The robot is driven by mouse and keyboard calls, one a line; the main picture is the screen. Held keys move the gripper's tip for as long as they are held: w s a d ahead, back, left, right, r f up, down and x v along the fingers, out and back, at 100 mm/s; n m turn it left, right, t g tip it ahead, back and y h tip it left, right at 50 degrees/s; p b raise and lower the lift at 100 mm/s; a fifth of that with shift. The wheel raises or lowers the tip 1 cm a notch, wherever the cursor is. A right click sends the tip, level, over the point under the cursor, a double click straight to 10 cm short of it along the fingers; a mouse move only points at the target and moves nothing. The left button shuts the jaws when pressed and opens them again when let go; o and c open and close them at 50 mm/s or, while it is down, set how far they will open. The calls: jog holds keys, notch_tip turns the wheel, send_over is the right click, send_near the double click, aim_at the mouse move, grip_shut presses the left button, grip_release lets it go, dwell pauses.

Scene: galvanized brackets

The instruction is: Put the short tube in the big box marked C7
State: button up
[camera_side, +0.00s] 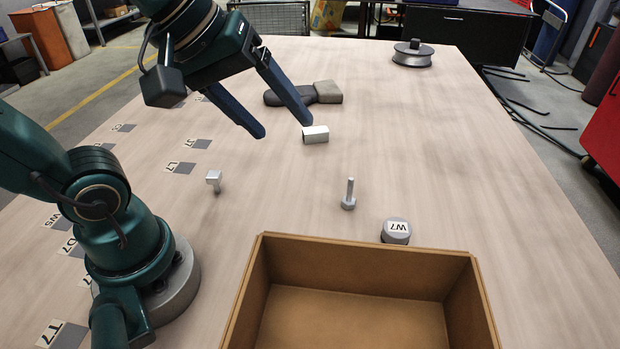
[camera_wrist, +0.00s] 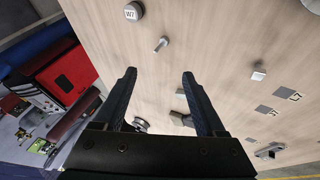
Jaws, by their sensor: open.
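A short silver tube (camera_side: 316,135) lies on its side near the middle of the wooden table. My gripper (camera_side: 282,127) is open and empty, tilted down, with its right fingertip close above and left of the tube in the side view; the exact gap is hard to judge. In the wrist view, my open gripper (camera_wrist: 158,76) has what looks like the tube (camera_wrist: 180,92) beside its right finger, partly hidden. A big brown open box (camera_side: 362,262) stands at the table's front, and its visible floor is empty. No C7 mark shows on it.
A dark piece with a beige block (camera_side: 328,92) lies behind the tube. A grey pulley (camera_side: 412,54) sits far back; the right side is clear.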

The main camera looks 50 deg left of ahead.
jog(key=w+a+r+n, duration=0.1)
jog(key=w+r+n, duration=0.1)
jog(key=w+n, duration=0.3)
jog(key=n+g, duration=0.1)
jog(key=n, duration=1.5)
send_over(306, 131)
jog(key=d, duration=0.5)
notch_tip(306, 131, down, 9)
jog(key=shift+n+g+h, duration=0.6)
jog(key=shift+n+g, duration=0.2)
jog(key=shift+n, duration=0.1)
jog(key=a+f, duration=0.2)
jog(key=f, duration=0.1)
jog(key=s+a+f, duration=0.1)
jog(key=a+f, duration=0.1)
jog(key=f, duration=0.1)
jog(key=s+a+f, duration=0.1)
jog(key=a+f, duration=0.1)
jog(key=f, duration=0.1)
jog(key=shift+f, duration=0.15)
jog(key=shift+x, duration=2.3)
jog(key=shift+w, duration=0.1)
grip_shut()
